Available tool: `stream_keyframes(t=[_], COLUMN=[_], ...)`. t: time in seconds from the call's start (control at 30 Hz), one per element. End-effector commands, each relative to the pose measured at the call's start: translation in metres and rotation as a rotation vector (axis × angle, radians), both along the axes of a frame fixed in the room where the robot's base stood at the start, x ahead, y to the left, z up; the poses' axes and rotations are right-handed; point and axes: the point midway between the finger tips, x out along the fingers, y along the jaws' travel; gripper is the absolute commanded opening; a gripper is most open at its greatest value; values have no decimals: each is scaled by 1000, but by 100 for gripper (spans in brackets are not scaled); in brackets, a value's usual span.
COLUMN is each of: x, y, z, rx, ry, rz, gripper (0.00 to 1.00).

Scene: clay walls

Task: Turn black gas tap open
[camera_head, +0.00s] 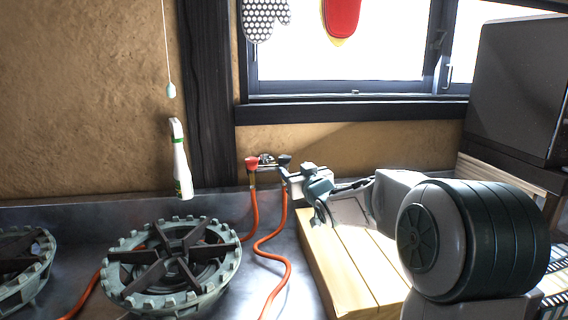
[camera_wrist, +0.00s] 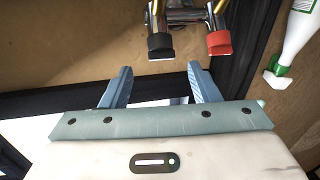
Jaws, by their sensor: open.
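The black gas tap (camera_head: 284,159) sits on a metal pipe fitting at the back wall, to the right of the red tap (camera_head: 251,162). In the wrist view, which is upside down, the black tap (camera_wrist: 160,46) lies just ahead of my fingertips, lined up with the gap between them. The red tap (camera_wrist: 219,43) is to its right there, outside the gap. My gripper (camera_wrist: 159,68) is open and empty, with no visible contact on the black tap. In the head view my gripper (camera_head: 285,176) is close in front of the black tap and partly hides the fitting.
Orange hoses (camera_head: 270,250) run down from the taps. A gas burner (camera_head: 170,265) stands left, with another at the left edge. A white spray bottle (camera_head: 181,165) is left of the taps. A wooden board (camera_head: 335,270) lies under my arm. A dark appliance (camera_head: 512,90) stands right.

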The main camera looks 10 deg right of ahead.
Motion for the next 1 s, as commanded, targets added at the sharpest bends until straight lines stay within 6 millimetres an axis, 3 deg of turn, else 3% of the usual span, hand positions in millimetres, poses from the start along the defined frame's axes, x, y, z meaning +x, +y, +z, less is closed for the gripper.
stream_keyframes(t=[0.3, 0.5, 1.0], x=[58, 82, 93], y=[12, 16, 18], z=[-2, -1, -1], rx=[3, 1, 0], ry=[2, 1, 2], rz=[2, 0, -1], gripper=[55, 55, 53])
